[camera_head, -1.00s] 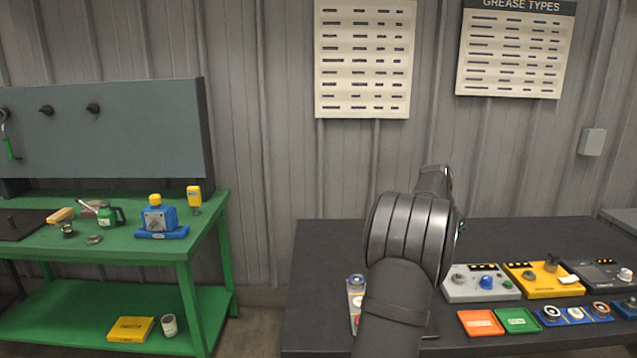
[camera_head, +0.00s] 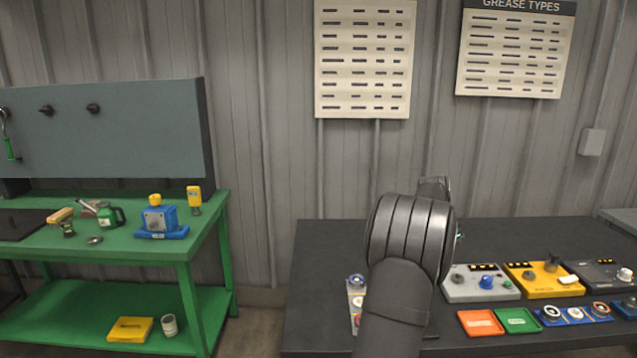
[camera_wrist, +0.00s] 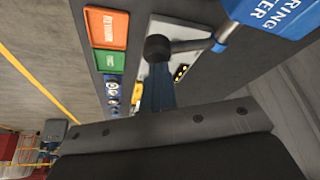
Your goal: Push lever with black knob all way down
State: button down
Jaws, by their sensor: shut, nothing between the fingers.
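The lever's black knob (camera_wrist: 157,47) is in the wrist view, upper middle. In the head view my own arm hides the knob, the lever and the gripper.
An orange tray (camera_head: 480,322) and a green tray (camera_head: 517,320) lie on the dark table (camera_head: 330,245). Beside them stand a grey box (camera_head: 480,288), a yellow box (camera_head: 545,284) and a blue strip with round parts (camera_head: 574,314). A green bench (camera_head: 190,215) is at left.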

jog(key=shift+f, duration=3.35)
jog(key=shift+r, duration=0.1)
jog(key=shift+r, duration=6.5)
jog(key=shift+f, duration=2.4)
